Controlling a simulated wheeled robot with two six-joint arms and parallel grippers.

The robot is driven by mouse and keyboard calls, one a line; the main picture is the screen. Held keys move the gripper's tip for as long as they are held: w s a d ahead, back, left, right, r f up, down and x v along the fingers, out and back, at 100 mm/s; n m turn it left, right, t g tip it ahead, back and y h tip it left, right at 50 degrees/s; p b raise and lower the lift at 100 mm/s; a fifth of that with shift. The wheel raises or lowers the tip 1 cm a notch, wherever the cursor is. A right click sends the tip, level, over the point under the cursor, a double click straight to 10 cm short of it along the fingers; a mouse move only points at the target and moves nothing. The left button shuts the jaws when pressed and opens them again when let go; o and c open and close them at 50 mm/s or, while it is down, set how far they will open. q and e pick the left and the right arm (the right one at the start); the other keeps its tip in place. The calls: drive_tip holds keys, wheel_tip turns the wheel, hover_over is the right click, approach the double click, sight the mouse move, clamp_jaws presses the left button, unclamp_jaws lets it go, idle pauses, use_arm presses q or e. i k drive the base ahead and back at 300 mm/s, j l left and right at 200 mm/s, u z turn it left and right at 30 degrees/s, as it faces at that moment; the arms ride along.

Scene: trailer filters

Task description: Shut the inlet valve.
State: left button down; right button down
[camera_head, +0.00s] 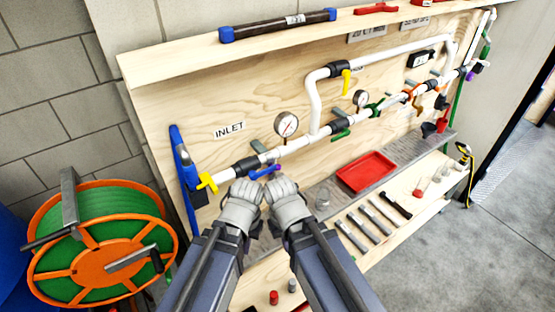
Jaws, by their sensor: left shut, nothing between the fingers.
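The white pipe (290,147) runs along the wooden board, with an INLET label (229,130) above its left end. A black valve body (245,166) sits on the pipe below the label. A blue-purple handle (265,172) shows just right of it, slanting nearly along the pipe. A yellow piece (208,182) is at the pipe's left end. My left gripper (245,188) is shut and empty, just below the blue-purple handle in the picture; I cannot tell if they touch. My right gripper (281,188) is beside it and looks shut and empty. The grippers hide part of the board.
Two gauges (286,124) and a yellow-handled bypass valve (346,82) are on the pipework. A red tray (366,172) and several tools lie on the bench to the right. A green hose reel (103,250) stands at left. A blue tool (183,165) hangs at the board's left edge.

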sight(264, 172)
drive_tip(key=k, duration=0.35)
drive_tip(key=k+u, duration=0.35)
drive_tip(key=u, duration=1.85)
drive_tip(key=l+u, duration=0.25)
drive_tip(key=k+l+u, duration=0.1)
drive_tip(key=u, duration=0.2)
drive_tip(key=k+l, duration=1.3)
drive_tip(key=l, duration=0.25)
drive_tip(key=k+l, duration=0.65)
drive_tip(key=l, duration=0.1)
